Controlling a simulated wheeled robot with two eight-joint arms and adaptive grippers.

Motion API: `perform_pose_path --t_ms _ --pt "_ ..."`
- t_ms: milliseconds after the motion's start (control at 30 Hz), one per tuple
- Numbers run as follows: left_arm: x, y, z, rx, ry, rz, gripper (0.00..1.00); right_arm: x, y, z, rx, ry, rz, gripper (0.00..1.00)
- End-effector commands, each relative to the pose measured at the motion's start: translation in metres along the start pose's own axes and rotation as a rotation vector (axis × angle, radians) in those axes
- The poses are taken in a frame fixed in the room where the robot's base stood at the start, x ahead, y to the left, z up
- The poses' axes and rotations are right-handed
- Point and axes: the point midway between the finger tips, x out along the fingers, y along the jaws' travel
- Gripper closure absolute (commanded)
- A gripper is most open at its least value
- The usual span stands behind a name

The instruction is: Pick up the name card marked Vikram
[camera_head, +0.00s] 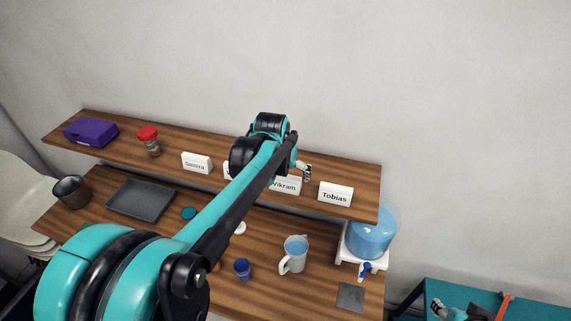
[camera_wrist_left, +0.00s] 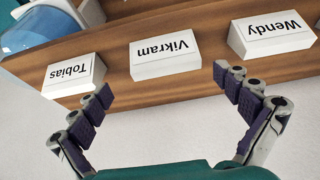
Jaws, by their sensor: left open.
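The white name card marked Vikram (camera_head: 286,186) stands on the upper wooden shelf, partly covered by my left arm in the head view. The left wrist view shows the whole card (camera_wrist_left: 165,55), with its lettering upside down. My left gripper (camera_wrist_left: 163,84) is open and empty, its two fingers spread to either side of the card's front. The card lies beyond the fingertips, and I see no contact. In the head view only a small part of this gripper (camera_head: 304,171) shows behind the arm.
The Tobias card (camera_head: 335,194) and the Wendy card (camera_wrist_left: 270,35) stand on either side of Vikram. The Samira card (camera_head: 196,163), a red-lidded jar (camera_head: 150,142) and a purple box (camera_head: 91,132) are further left.

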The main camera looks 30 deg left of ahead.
Motion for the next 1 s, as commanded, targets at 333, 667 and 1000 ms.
perform_pose_path --t_ms 333,667,1000 --pt "0.025 -0.005 -0.006 -0.006 -0.006 -0.002 0.0 -0.008 0.0 -0.005 0.0 0.0 0.0 0.6" --pt "0.069 -0.007 -0.002 -0.006 -0.006 -0.002 0.0 -0.012 0.0 -0.009 0.0 0.0 0.0 0.6" --pt "0.074 -0.007 -0.001 -0.006 -0.006 -0.002 0.11 -0.012 0.0 -0.009 0.0 0.0 0.0 0.6"
